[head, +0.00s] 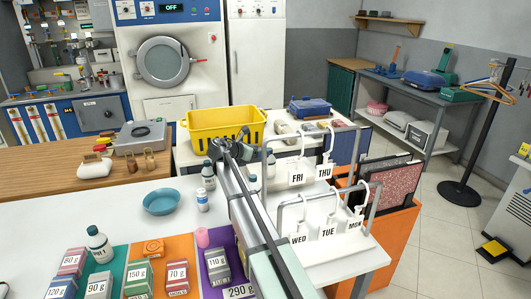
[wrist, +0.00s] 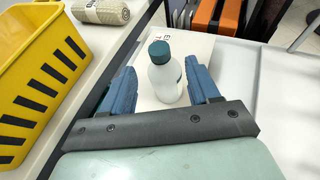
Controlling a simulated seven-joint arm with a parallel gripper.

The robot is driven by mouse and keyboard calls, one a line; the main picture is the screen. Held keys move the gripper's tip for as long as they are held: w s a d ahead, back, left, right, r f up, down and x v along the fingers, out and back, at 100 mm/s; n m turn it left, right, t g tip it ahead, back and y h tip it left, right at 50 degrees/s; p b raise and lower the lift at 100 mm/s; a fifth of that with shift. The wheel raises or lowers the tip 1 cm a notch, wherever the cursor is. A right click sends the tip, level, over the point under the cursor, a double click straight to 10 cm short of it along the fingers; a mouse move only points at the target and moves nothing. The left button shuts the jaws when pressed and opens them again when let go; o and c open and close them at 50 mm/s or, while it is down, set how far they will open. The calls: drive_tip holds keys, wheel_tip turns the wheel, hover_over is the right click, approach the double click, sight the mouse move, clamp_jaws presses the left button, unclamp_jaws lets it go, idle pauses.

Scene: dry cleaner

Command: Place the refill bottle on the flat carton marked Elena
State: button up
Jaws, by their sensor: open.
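In the wrist view, the white refill bottle (wrist: 165,80) with a dark teal cap is between the two blue fingers of my gripper (wrist: 163,86). The fingers are spread, with a gap visible on each side of the bottle. A pale flat carton (wrist: 196,46) lies under and behind the bottle. A few dark letters show at its far left, beginning with E; the rest is hidden. The bottle looks upright over the carton, but its base contact is not clear.
A yellow crate (head: 222,124) stands left of my gripper, close by in the wrist view (wrist: 32,75). Other bottles, a blue bowl (head: 161,201) and labelled boxes (head: 140,276) occupy the left counter.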

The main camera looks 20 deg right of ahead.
drive_tip(key=shift+v, duration=2.55)
